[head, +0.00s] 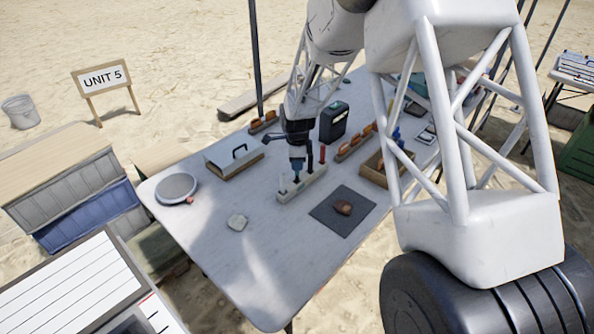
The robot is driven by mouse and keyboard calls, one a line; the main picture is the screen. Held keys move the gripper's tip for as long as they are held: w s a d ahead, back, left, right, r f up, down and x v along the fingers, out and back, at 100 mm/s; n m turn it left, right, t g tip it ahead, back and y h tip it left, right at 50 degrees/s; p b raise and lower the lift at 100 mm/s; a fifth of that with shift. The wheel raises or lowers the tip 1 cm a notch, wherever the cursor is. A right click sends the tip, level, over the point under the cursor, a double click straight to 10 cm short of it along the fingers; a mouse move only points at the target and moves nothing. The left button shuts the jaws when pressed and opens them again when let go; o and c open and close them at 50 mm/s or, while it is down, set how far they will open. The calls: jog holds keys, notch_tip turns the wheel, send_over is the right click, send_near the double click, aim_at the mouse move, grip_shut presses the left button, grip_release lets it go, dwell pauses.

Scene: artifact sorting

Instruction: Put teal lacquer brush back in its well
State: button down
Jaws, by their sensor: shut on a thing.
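A pale rack of wells (304,186) stands near the middle of the white table. A dark upright handle (310,156) and a red upright handle (322,154) stand at its right part. My gripper (297,163) is over the left-middle part of the rack, pointing down. It is shut on a small blue-teal thing, which appears to be the teal lacquer brush (297,173). The brush's lower end is close to the rack; I cannot tell whether it is inside a well. The gripper hides most of the brush.
A dark mat (328,222) with a brown lump (343,208) lies right of the rack. The table's front is clear.

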jog(key=shift+f, duration=1.7)
jog(key=shift+f, duration=0.15)
jog(key=c, duration=1.1)
grip_release()
jog(key=shift+o, duration=0.2)
notch_tip(320, 180, up, 12)
jog(key=shift+r, duration=0.1)
